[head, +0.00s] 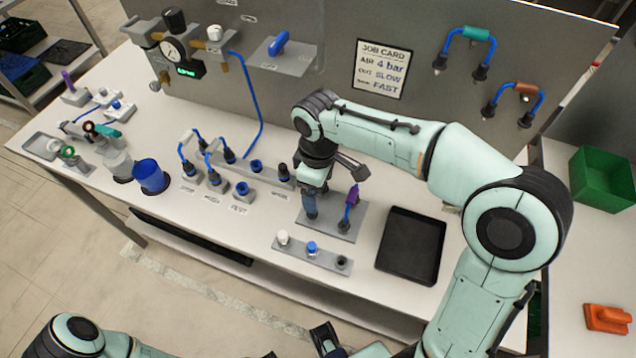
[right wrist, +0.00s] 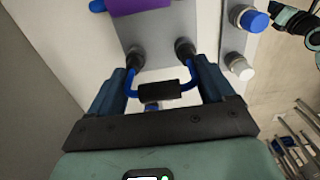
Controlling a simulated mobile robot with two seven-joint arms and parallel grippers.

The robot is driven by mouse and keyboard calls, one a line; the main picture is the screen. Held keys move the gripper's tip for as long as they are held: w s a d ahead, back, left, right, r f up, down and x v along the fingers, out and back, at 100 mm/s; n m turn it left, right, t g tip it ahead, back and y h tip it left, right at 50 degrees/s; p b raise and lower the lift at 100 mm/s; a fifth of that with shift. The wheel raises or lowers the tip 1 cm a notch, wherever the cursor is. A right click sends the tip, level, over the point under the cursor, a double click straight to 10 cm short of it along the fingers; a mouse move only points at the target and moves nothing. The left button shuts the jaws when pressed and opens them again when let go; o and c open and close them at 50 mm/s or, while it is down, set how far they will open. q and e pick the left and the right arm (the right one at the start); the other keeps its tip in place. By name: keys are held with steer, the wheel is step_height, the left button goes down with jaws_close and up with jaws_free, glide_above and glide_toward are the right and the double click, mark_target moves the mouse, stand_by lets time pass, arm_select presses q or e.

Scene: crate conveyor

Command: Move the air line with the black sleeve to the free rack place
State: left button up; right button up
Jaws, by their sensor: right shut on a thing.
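The air line with the black sleeve (right wrist: 158,90) is a short blue tube with a dark plug at each end. My right gripper (right wrist: 160,92) is shut on it, with a finger on each side. In the head view my right gripper (head: 312,198) points down at the left part of a grey plate (head: 330,228) and mostly hides the line. I cannot tell whether its plugs touch the plate. An air line with a purple sleeve (head: 352,197) stands on the plate's right part. My left gripper (head: 325,338) shows partly at the bottom edge; its opening is unclear.
Air lines with teal (head: 476,33) and brown (head: 526,87) sleeves hang on the back panel. A block with white and blue caps (head: 312,252) lies in front of the plate. A black tray (head: 411,245) is to its right. A socket block with blue lines (head: 235,175) is left.

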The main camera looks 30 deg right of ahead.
stand_by(0.4)
steer(key=o, duration=0.8)
steer(key=shift+o, duration=0.2)
steer(key=shift+r+p, duration=2.5)
steer(key=shift+r, duration=0.5)
arm_select(q)
steer(key=r, duration=0.1)
steer(key=w+r, duration=0.1)
steer(key=r, duration=0.1)
steer(key=w+r, duration=0.1)
steer(key=r, duration=0.1)
steer(key=shift+w+r, duration=0.1)
steer(key=shift+r, duration=0.05)
arm_select(e)
steer(key=shift+f, duration=0.1)
